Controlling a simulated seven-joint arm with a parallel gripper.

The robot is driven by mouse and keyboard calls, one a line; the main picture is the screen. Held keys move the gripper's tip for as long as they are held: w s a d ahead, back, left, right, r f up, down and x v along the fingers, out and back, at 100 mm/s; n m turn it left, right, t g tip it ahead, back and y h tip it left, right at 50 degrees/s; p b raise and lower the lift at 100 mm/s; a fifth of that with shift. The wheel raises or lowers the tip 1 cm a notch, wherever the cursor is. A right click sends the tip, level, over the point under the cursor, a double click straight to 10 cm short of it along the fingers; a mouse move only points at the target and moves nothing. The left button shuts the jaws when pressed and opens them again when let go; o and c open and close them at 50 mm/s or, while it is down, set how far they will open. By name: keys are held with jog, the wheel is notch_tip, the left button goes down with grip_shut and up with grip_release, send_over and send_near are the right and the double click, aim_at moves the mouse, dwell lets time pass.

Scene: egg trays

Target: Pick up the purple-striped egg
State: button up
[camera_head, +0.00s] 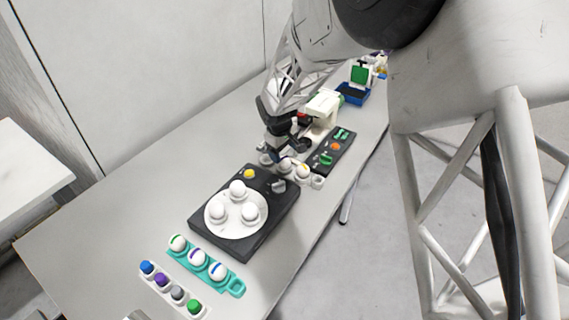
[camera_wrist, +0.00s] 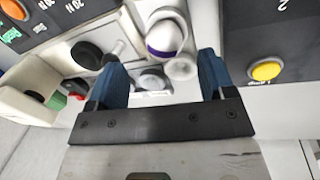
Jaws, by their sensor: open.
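In the wrist view, a white egg with a purple stripe (camera_wrist: 165,38) lies just beyond my gripper (camera_wrist: 162,76), between the lines of its two blue fingers. The fingers are apart with nothing held between them. In the head view my gripper (camera_head: 278,152) is low beside the white machine, close to a couple of white eggs (camera_head: 302,171); their stripes are too small to tell. Another purple-striped egg (camera_head: 197,257) sits in the middle of a teal tray (camera_head: 236,287), between a green-striped egg (camera_head: 178,242) and a blue-striped egg (camera_head: 217,271).
A black unit (camera_head: 262,232) carries a white disc with three white eggs and a yellow button (camera_wrist: 265,71). The white machine (camera_head: 324,108) and a dark button panel (camera_head: 330,155) stand close to my gripper. Coloured caps (camera_head: 161,279) sit in front. The table's left side is clear.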

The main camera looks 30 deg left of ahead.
aim_at(284, 158)
jog(key=shift+f, duration=0.1)
jog(key=shift+w+f, duration=0.2)
jog(key=shift+f, duration=2.35)
jog(key=c, duration=0.7)
